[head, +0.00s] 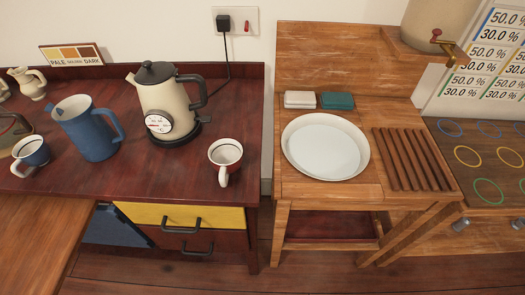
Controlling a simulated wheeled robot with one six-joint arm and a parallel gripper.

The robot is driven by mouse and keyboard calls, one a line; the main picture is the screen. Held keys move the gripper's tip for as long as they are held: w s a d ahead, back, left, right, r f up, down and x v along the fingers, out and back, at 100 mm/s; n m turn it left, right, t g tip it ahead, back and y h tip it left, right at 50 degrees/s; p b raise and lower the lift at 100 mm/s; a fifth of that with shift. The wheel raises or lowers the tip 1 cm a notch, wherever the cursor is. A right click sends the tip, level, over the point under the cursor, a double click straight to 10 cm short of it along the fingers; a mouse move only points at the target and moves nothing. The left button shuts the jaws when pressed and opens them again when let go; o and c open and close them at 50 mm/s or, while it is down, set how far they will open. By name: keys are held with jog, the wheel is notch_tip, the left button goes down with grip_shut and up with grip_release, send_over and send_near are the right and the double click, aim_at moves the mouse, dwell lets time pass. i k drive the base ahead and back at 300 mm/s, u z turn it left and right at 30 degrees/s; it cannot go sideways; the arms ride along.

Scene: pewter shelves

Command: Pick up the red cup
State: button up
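No cup that is red all over shows in the head view. A cream cup (225,157) with a thin dark, reddish rim stands upright near the right end of the dark red-brown counter (190,186). Its handle points toward the front.
A cream kettle (160,92) on a black base and a blue pitcher (86,130) stand left of the cream cup. A gap separates the counter from a wooden stand with a white basin (325,147) and slatted rack (411,160). Yellow drawer (180,216) is below.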

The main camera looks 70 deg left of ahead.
aim_at(225, 155)
jog(key=i, duration=1.1)
jog(key=u, duration=2.85)
